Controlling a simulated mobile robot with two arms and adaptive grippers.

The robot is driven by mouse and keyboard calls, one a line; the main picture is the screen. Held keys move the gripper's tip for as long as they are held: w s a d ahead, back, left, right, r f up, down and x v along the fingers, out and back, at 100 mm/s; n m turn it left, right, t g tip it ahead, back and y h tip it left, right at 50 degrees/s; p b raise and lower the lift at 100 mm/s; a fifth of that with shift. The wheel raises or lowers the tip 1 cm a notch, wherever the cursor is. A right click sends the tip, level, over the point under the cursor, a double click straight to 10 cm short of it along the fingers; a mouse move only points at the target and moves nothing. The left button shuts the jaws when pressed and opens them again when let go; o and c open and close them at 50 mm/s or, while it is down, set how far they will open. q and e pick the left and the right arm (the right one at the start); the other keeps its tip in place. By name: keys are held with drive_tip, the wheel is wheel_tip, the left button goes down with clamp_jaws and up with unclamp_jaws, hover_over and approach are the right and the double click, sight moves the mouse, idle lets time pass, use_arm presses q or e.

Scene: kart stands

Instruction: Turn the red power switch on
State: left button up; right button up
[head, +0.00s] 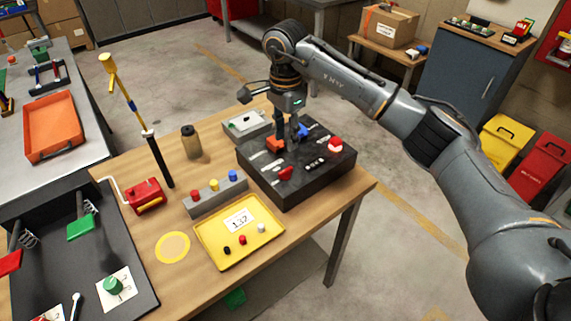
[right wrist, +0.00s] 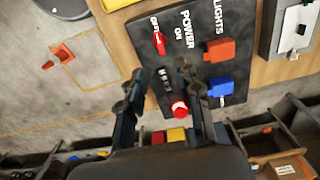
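The black control box (head: 300,190) stands on the wooden table. Its red power switch (head: 286,173) is a small lever at the near edge of the box top. In the right wrist view the red switch (right wrist: 159,42) lies beside the OFF, POWER and ON lettering, its narrow end towards OFF. My right gripper (head: 286,138) is over the back of the box top, beside the orange-red block. In the right wrist view my right gripper (right wrist: 160,88) has its fingers apart with nothing between them, and the switch is beyond the fingertips. My left gripper is out of view.
The box also carries an orange-red block (right wrist: 219,50), a blue block (right wrist: 220,88) and a round red button (head: 335,145). A yellow tray (head: 216,252), a grey button bar (head: 215,198) and a grey box (head: 240,124) stand close by.

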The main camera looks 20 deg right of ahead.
sight(285, 170)
wheel_tip(285, 170, down, 10)
drive_tip(key=p, duration=0.2)
drive_tip(key=shift+r+p, duration=0.15)
drive_tip(key=shift+p, duration=0.2)
drive_tip(key=shift+f, duration=0.65)
clamp_jaws()
